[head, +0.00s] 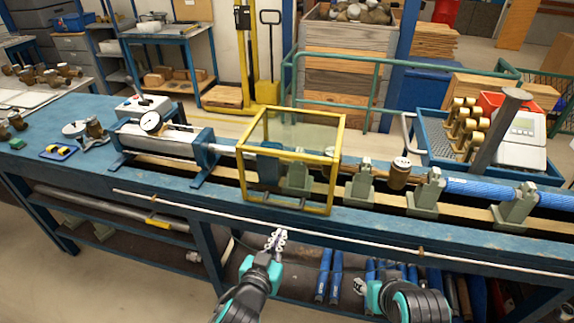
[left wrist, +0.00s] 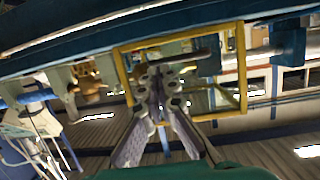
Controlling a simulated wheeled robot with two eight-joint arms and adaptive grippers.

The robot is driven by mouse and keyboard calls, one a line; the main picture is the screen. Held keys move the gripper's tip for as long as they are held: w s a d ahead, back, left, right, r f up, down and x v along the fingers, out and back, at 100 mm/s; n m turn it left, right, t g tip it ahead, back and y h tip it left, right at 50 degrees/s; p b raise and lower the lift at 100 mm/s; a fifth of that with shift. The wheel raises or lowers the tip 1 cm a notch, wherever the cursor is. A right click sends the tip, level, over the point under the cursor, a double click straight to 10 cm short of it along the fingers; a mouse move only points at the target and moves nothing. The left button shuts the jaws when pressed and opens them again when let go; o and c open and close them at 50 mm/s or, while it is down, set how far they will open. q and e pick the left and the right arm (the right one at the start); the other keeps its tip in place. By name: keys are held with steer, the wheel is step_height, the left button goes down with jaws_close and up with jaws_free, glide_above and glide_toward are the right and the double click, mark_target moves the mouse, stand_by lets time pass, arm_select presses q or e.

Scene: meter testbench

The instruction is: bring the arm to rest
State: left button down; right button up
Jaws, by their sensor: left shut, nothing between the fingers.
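My left gripper (head: 277,238) is shut and empty. It hangs in front of the blue testbench (head: 90,193), below the bench's front edge and apart from the yellow-framed guard (head: 328,209). In the left wrist view its grey fingers (left wrist: 160,88) come together in front of the yellow frame (left wrist: 124,78), which shows behind them. My right arm's dark wrist is at the lower right of the head view. A small pale part beside it may be my right gripper (head: 360,287), and its fingers are too small to read.
A white rod (head: 300,228) runs along the bench front. A brass meter (head: 398,173) sits on the bench line between grey-green supports (head: 362,186). A blue tray (head: 432,158) with brass fittings and a scale is at right.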

arm_select(q)
steer(key=s+a+f+n+g+y, duration=0.2)
steer(key=a+g+y, duration=0.1)
steer(key=a, duration=0.6)
steer(key=s+a+g, duration=0.4)
steer(key=s, duration=0.4)
steer(key=shift+s+a+n+y, duration=0.25)
steer(key=shift+a+n+y, duration=0.05)
steer(key=shift+n, duration=0.1)
